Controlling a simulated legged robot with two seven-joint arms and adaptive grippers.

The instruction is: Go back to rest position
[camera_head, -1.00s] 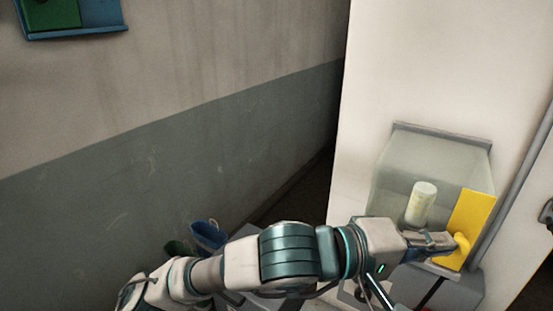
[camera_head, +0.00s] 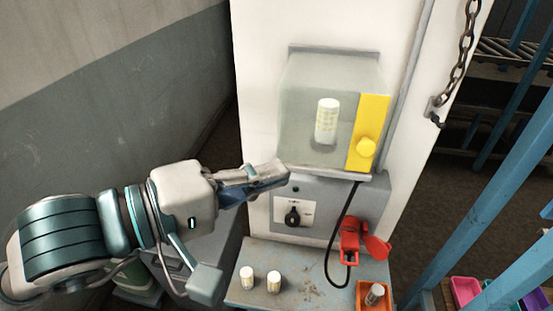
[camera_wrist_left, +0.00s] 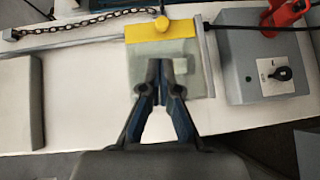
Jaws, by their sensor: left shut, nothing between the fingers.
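My left gripper (camera_head: 283,173) is shut with nothing in it, in front of the white panel, near the lower left of the clear box in the head view. In the left wrist view its two dark fingers (camera_wrist_left: 160,68) are together, overlapping the clear box. The clear box (camera_head: 300,110) has a yellow strip (camera_head: 370,120) with a round yellow knob (camera_head: 366,148). A pale cylinder (camera_head: 326,122) stands inside it. The box is closed as far as I can see. My right gripper is not in view.
A grey switch box (camera_head: 320,215) with a black dial sits below. The ledge (camera_head: 320,275) carries pale cylinders (camera_head: 247,278), a red plug (camera_head: 352,240) and an orange tray (camera_head: 362,290). Blue posts (camera_head: 470,210) and a chain (camera_head: 468,40) stand at right.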

